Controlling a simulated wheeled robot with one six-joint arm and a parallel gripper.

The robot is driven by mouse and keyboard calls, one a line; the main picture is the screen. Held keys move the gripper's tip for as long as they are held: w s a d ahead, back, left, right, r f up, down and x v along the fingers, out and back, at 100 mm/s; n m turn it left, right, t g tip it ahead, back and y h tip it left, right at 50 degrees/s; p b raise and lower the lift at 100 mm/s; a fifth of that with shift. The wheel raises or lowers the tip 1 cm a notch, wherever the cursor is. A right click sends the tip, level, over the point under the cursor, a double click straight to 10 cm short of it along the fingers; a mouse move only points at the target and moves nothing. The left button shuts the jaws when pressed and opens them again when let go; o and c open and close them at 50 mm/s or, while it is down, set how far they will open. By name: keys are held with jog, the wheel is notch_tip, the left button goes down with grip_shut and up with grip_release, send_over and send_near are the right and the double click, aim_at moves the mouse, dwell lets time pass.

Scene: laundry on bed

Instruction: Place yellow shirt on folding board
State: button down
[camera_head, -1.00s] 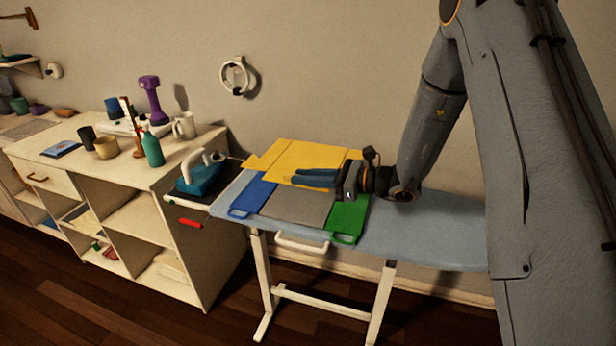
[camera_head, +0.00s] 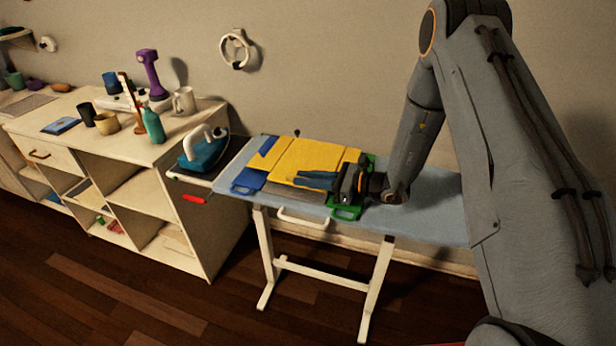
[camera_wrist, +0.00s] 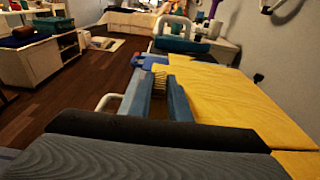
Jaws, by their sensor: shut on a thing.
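The yellow shirt (camera_head: 308,158) lies spread flat over the folding board, covering most of its middle. It also fills the right side of the wrist view (camera_wrist: 228,98). The folding board shows as a blue panel (camera_head: 249,181) at the left, a grey strip (camera_head: 304,192) along the front and a green panel (camera_head: 346,211) at the right. My gripper (camera_head: 318,180) reaches in from the right, its blue fingers low over the shirt's front right part. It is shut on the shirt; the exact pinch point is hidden.
The folding board rests on a pale blue ironing board (camera_head: 434,207) with white legs. A teal iron (camera_head: 203,153) stands at its left end. The wall is close behind.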

jog(key=shift+f, duration=0.2)
jog(key=shift+s+a, duration=0.3)
jog(key=shift+a, duration=0.1)
jog(key=shift+w+d+f+b, duration=0.15)
jog(key=shift+d+f+b, duration=0.1)
jog(key=shift+f+b, duration=0.3)
jog(key=c, duration=1.6)
grip_release()
jog(key=shift+a, duration=0.15)
jog(key=shift+c, duration=0.2)
